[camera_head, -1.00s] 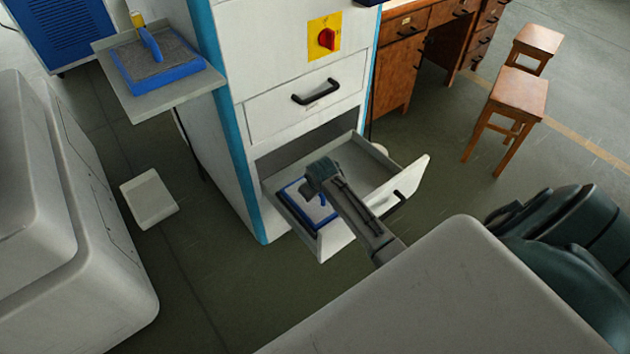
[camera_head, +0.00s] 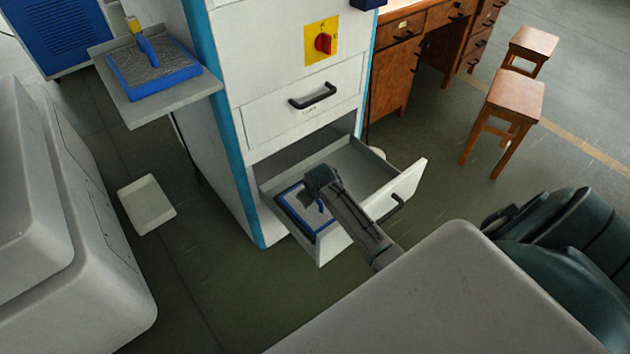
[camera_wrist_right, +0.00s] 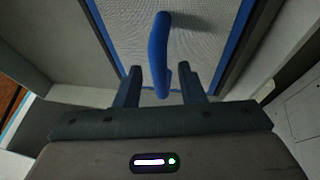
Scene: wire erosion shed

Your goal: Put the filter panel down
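A filter panel (camera_head: 295,206) with a blue frame and grey mesh lies in the open lower drawer (camera_head: 362,160), at its left end. My right gripper (camera_head: 318,190) is above it and hides part of it. In the right wrist view the panel's mesh (camera_wrist_right: 210,45) and upright blue handle (camera_wrist_right: 160,45) show. The right gripper's two fingers (camera_wrist_right: 162,86) stand apart on either side of the handle, with gaps on both sides. A second, similar blue-framed panel (camera_head: 165,80) lies on the side shelf (camera_head: 140,112). My left gripper is not in view.
The drawer belongs to a white and blue cabinet (camera_head: 222,130) with a closed drawer (camera_head: 300,115) above. A pale tray-like box (camera_head: 147,204) is on the floor at left. A wooden desk (camera_head: 395,80) and stools (camera_head: 515,95) stand at right. The drawer's right part is empty.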

